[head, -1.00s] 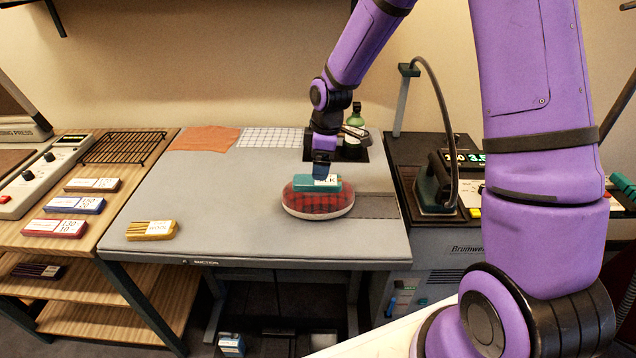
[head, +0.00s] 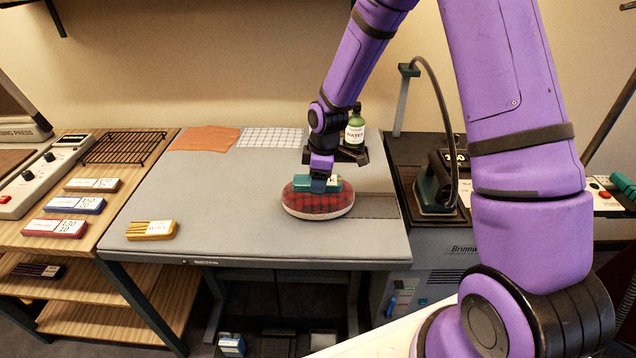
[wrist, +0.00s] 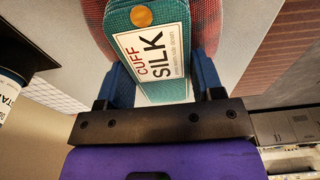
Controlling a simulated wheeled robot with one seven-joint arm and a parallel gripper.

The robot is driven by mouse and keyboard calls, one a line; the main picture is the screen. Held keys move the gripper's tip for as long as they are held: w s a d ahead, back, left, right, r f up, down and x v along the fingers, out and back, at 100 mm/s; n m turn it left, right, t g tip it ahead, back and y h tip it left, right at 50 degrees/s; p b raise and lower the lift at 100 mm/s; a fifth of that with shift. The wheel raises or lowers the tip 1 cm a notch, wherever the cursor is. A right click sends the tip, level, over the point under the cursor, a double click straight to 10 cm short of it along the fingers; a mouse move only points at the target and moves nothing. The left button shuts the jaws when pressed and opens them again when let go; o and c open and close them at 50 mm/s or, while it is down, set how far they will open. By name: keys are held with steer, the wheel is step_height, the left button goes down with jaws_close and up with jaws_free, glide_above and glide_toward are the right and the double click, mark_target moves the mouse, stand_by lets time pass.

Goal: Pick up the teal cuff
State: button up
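The teal cuff (head: 301,185) lies on top of a red plaid, rounded pressing cushion (head: 318,204) on the grey table. In the wrist view the cuff (wrist: 158,52) shows a white label reading "CUFF SILK" and a round orange-brown button. My gripper (head: 319,186) is down at the cuff from above. In the wrist view the blue fingers of my gripper (wrist: 165,85) stand apart, one on each side of the cuff. They look open around it; firm contact cannot be made out.
A green bottle (head: 355,127) stands in a dark holder just behind my gripper. An iron (head: 436,187) is on the right-hand unit. A yellow block (head: 151,230) lies at the table's front left.

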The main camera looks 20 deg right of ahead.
steer(key=shift+r, duration=0.1)
steer(key=shift+r, duration=0.5)
steer(key=shift+s+r, duration=0.3)
steer(key=shift+r, duration=0.35)
steer(key=shift+s+r, duration=0.25)
steer(key=shift+r, duration=0.35)
steer(key=s+r, duration=0.1)
steer(key=s, duration=1.4)
steer(key=shift+r, duration=0.15)
steer(key=shift+w+a, duration=0.1)
